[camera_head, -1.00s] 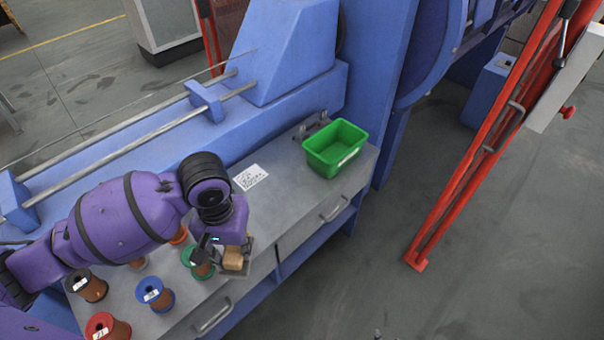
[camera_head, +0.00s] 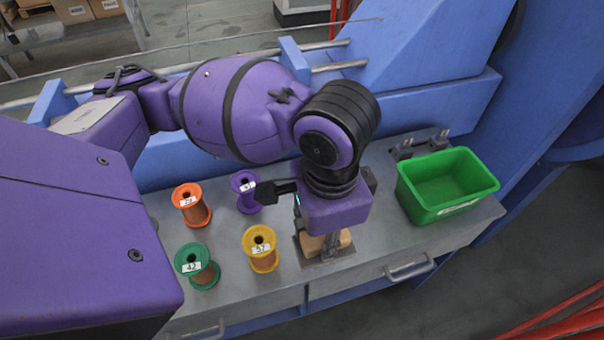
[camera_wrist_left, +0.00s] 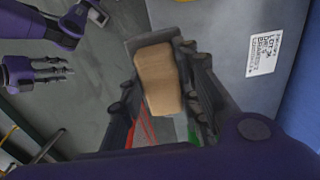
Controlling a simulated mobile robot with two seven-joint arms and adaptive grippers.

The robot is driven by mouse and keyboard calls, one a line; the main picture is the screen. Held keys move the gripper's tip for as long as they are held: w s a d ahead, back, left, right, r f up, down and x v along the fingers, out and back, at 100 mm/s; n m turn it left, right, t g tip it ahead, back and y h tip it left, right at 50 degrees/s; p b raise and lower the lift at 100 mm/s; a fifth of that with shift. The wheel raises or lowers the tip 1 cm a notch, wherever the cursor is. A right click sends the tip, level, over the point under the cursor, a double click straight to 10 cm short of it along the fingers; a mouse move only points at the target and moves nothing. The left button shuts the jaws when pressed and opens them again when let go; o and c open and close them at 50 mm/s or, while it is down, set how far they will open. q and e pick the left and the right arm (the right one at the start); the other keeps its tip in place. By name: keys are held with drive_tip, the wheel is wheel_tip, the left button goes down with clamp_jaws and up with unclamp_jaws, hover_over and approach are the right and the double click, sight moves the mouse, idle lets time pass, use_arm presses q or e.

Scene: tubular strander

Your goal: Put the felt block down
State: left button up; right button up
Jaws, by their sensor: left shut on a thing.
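The felt block (camera_head: 312,245) is a tan block, partly hidden under my left gripper (camera_head: 326,246) in the head view. It also shows in the left wrist view (camera_wrist_left: 158,80), between the two dark fingers of the left gripper (camera_wrist_left: 162,95), which is shut on it. The block is low over a dark grey plate (camera_head: 345,254) at the front of the bench. I cannot tell whether it touches the plate. My right gripper (camera_wrist_left: 36,70) shows at the upper left of the left wrist view; its jaw state is unclear.
A green bin (camera_head: 422,207) stands on the grey bench to the right. Orange (camera_head: 191,205), purple (camera_head: 246,190), green (camera_head: 197,266) and yellow (camera_head: 261,250) spools stand to the left of the gripper. A labelled paper (camera_wrist_left: 263,54) lies on the bench. Blue machinery rises behind.

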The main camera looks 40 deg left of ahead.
use_arm(q)
drive_tip(key=w+f, duration=0.2)
drive_tip(key=w, duration=0.1)
drive_tip(key=w+f+b, duration=0.1)
drive_tip(key=w+f, duration=0.2)
drive_tip(key=w, duration=0.1)
drive_tip(key=w+f+b, duration=0.1)
drive_tip(key=w+f, duration=0.2)
drive_tip(key=w, duration=0.1)
drive_tip(key=shift+w+a, duration=0.2)
drive_tip(key=shift+a, duration=0.2)
drive_tip(key=shift+w+f, duration=0.15)
drive_tip(key=shift+w, duration=0.05)
drive_tip(key=f, duration=0.1)
drive_tip(key=f+b, duration=0.1)
drive_tip(key=f, duration=0.1)
drive_tip(key=shift+w+f, duration=0.2)
drive_tip(key=shift+f, duration=0.05)
use_arm(e)
drive_tip(key=f, duration=0.3)
drive_tip(key=shift+w+a+f, duration=0.1)
drive_tip(key=shift+a, duration=0.25)
use_arm(q)
drive_tip(key=shift+f, duration=0.15)
drive_tip(key=o, duration=1)
use_arm(e)
drive_tip(key=shift+f, duration=0.1)
